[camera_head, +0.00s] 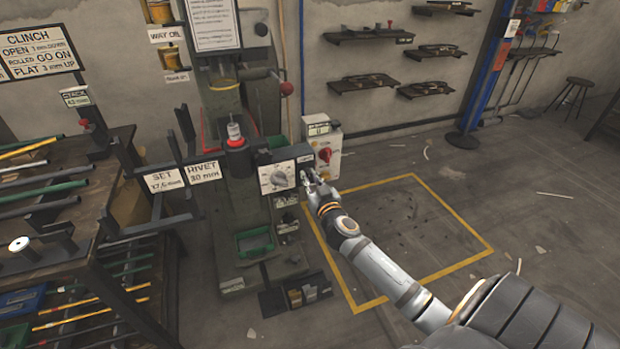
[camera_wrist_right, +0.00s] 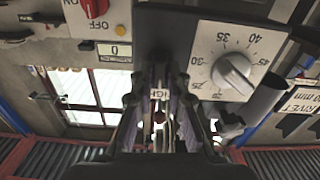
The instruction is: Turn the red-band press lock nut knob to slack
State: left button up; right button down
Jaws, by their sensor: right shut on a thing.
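The press (camera_head: 240,200) stands at centre in the head view, with red edging around its middle. On its front is a black panel with a white dial (camera_head: 279,177) and a grey pointer knob; the dial also shows upside down in the wrist view (camera_wrist_right: 234,70). My right gripper (camera_head: 309,178) is at the panel's right end, beside the dial. In the wrist view its fingers (camera_wrist_right: 160,108) are shut on a small part at the panel. The fingers hide most of that part, presumably the lock nut knob, so its setting cannot be read. My left gripper is not in view.
A grey box with a red switch (camera_head: 325,155) stands just behind and right of my gripper. A rack with coloured rods (camera_head: 70,190) stands at left. Sign plates (camera_head: 163,180) stick out left of the press.

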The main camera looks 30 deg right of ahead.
jog(key=n, duration=0.4)
jog(key=shift+n, duration=0.4)
jog(key=shift+a+n+p, duration=0.1)
jog(key=shift+n+p, duration=0.2)
jog(key=shift+n, duration=0.6)
jog(key=n, duration=0.2)
jog(key=shift+n, duration=0.4)
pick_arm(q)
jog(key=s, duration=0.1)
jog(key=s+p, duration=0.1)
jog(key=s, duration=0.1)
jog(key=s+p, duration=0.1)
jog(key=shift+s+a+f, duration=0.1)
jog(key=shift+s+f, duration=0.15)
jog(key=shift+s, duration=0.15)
pick_arm(e)
jog(key=n, duration=0.7)
jog(key=shift+f, duration=0.2)
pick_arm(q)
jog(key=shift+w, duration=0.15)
pick_arm(e)
jog(key=c, duration=1.3)
grip_release()
jog(key=shift+a, duration=0.1)
